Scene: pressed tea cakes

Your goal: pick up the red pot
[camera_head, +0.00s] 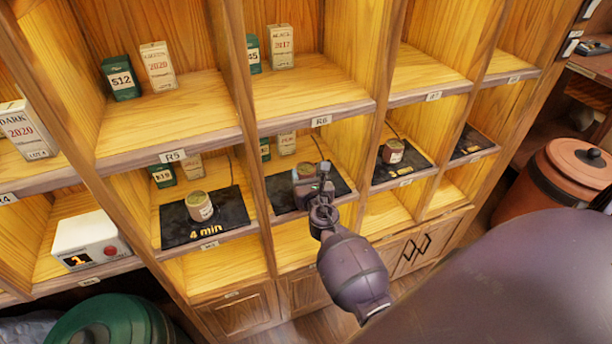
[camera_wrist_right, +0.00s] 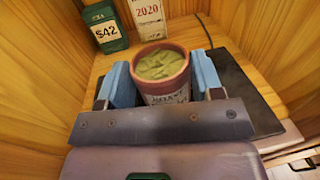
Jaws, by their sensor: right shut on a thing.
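A small reddish pot with green contents and a pale label (camera_wrist_right: 160,72) stands upright between the blue fingertips of my right gripper (camera_wrist_right: 163,85) in the wrist view. The fingers are shut on its two sides. In the head view my right gripper (camera_head: 318,188) reaches into the middle compartment under R6, over a black mat (camera_head: 285,196), and the pot (camera_head: 305,170) is partly hidden behind it. I cannot tell whether the pot touches the mat. My left gripper is not in view.
Similar pots stand on black mats in the compartments to the left (camera_head: 200,206) and right (camera_head: 392,152). Wooden dividers flank my gripper closely. A green box (camera_wrist_right: 106,27) and a white box (camera_wrist_right: 146,15) stand behind the pot. A white device (camera_head: 90,245) is at lower left.

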